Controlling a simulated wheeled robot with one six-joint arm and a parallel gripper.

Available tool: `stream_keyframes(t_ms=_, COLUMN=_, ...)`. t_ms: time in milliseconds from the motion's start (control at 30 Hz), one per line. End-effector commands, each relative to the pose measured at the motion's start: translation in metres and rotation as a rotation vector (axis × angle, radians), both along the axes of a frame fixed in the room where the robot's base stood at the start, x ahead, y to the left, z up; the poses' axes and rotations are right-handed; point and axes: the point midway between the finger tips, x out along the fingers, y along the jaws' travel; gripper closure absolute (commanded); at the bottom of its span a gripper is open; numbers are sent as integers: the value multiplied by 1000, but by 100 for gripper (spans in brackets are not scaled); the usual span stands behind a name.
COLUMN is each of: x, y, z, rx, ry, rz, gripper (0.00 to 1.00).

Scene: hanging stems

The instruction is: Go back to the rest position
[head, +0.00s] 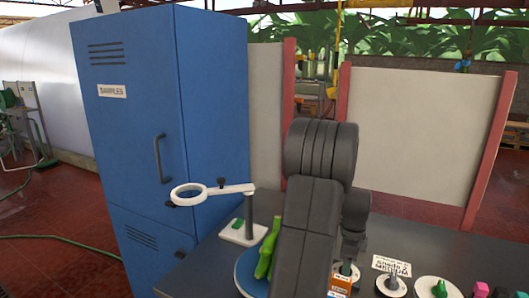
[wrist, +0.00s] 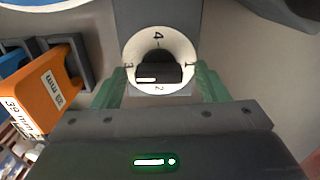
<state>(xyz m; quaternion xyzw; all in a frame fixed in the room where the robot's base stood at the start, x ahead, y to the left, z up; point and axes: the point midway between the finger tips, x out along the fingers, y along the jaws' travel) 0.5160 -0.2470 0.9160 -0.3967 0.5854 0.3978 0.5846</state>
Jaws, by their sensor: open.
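My gripper (wrist: 160,80) is open in the wrist view, with one green finger at each side of a white round dial. The dial (wrist: 158,37) carries the numbers 1 to 4 and a black knob (wrist: 158,66) with a pale bar. The knob sits between the fingers, with a gap on both sides. In the head view my dark arm rises in the middle and reaches down to the table, and it hides most of my gripper.
An orange box (wrist: 38,98) stands close left of my gripper. The dark table (head: 405,262) also holds more dials (head: 391,286), a small sign (head: 391,265), a green plant piece (head: 266,252) and a magnifier stand (head: 250,222). A blue cabinet (head: 215,110) stands behind, left.

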Motion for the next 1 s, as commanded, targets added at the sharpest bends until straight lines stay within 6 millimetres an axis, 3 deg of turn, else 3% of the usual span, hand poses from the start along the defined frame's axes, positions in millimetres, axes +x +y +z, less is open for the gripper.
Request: stream_keyframes(t_ms=1000, x=0, y=0, z=1, rx=1, ry=-1, rz=807, gripper=33)
